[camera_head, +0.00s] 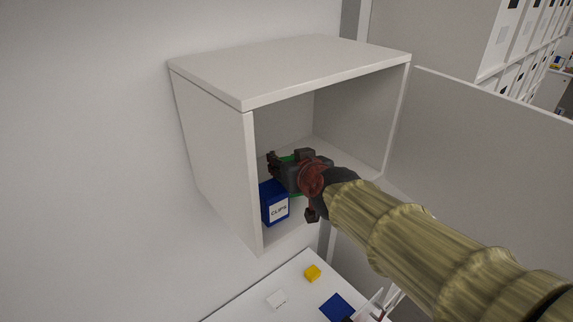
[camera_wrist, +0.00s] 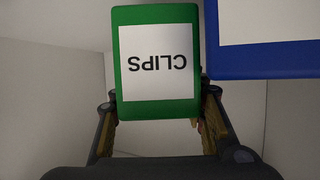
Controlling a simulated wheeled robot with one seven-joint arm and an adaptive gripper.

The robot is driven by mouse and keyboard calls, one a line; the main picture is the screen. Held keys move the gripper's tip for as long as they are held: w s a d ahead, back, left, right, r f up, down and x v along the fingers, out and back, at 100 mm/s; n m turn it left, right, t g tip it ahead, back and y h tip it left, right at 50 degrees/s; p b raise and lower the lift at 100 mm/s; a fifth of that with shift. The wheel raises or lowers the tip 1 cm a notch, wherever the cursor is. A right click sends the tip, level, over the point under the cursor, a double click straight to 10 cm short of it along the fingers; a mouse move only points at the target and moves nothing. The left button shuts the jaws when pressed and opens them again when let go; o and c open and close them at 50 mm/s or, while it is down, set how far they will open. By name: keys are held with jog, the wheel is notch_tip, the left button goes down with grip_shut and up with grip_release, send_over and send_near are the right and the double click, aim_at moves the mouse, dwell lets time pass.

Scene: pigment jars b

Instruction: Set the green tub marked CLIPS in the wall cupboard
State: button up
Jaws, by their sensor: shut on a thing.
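The green tub marked CLIPS (camera_wrist: 190,10) is between my gripper's fingers in the wrist view, its label upside down there. My gripper (camera_head: 286,172) is shut on it inside the wall cupboard (camera_head: 290,70). In the head view only slivers of green (camera_head: 288,158) show around my gripper, so most of the tub is hidden. The cupboard's door (camera_head: 480,140) stands open to the right. I cannot tell whether the tub touches the cupboard floor.
A blue tub (camera_head: 268,193) marked CLIPS stands in the cupboard close beside the green one; it also shows in the wrist view (camera_wrist: 290,70). Below, a white surface (camera_head: 250,311) holds a yellow block (camera_head: 313,273), a white block (camera_head: 277,299) and a blue item (camera_head: 337,307).

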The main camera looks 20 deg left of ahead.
dwell(0.3)
jog(key=shift+f+b, duration=0.5)
jog(key=shift+b, duration=0.05)
jog(key=shift+f, duration=0.15)
